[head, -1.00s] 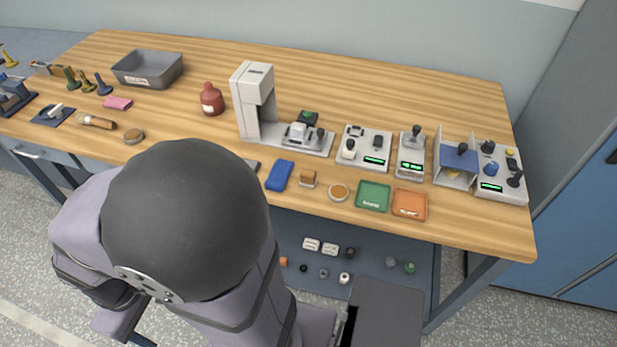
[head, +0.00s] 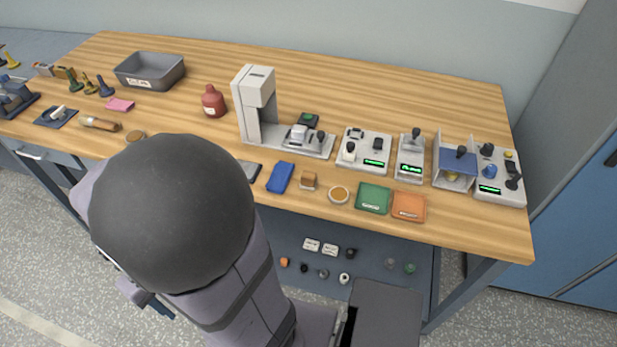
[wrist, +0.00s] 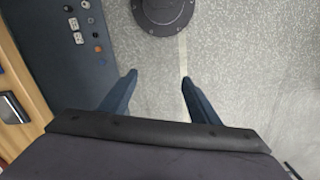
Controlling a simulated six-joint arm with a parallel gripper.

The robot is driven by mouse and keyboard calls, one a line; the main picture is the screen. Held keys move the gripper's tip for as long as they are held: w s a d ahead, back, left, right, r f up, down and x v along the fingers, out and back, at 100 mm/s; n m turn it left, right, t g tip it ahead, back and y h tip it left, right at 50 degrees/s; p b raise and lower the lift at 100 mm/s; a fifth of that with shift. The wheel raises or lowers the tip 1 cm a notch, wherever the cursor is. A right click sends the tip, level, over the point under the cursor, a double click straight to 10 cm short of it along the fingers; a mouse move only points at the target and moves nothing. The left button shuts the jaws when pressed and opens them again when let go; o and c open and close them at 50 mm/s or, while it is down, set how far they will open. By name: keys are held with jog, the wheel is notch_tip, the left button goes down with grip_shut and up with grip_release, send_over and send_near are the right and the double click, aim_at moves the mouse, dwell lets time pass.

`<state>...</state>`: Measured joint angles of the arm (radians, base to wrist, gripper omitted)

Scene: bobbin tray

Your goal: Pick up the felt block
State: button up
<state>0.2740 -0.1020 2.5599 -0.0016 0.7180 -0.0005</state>
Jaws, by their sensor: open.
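No block here is clearly marked as felt. A small brown block (head: 308,180) with a paler lower part stands near the bench's front edge, and a flat pink block (head: 120,105) lies farther left; I cannot tell which is the felt block. My gripper (wrist: 158,77) is open and empty in the wrist view, its two dark fingers apart above the speckled floor. It is off the bench's front side, and neither block shows between the fingers.
A blue folded piece (head: 280,177), a round tan-topped dish (head: 339,194), a green tray (head: 373,198) and an orange tray (head: 409,207) line the front edge. A grey press (head: 252,105) stands behind. A lower shelf (wrist: 62,50) holds small parts.

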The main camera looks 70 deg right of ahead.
jog(key=s+d+m+y+p, duration=0.2)
jog(key=s+d+m+p, duration=0.1)
jog(key=s+d+m, duration=0.8)
notch_tip(320, 180, up, 3)
jog(key=m+h+p, duration=0.2)
jog(key=m+h, duration=0.1)
jog(key=h, duration=0.4)
send_over(308, 175)
jog(key=a, duration=0.3)
jog(key=shift+d+f+t+y, duration=0.15)
jog(key=shift+d+f, duration=0.25)
jog(key=shift+f, duration=0.4)
jog(key=shift+d+f+t+y, duration=0.15)
jog(key=shift+d+f, duration=0.2)
jog(key=shift+f, duration=0.45)
jog(key=shift+x, duration=2.15)
jog(key=shift+s+d, duration=0.1)
jog(key=shift+r, duration=0.1)
jog(key=c, duration=1.1)
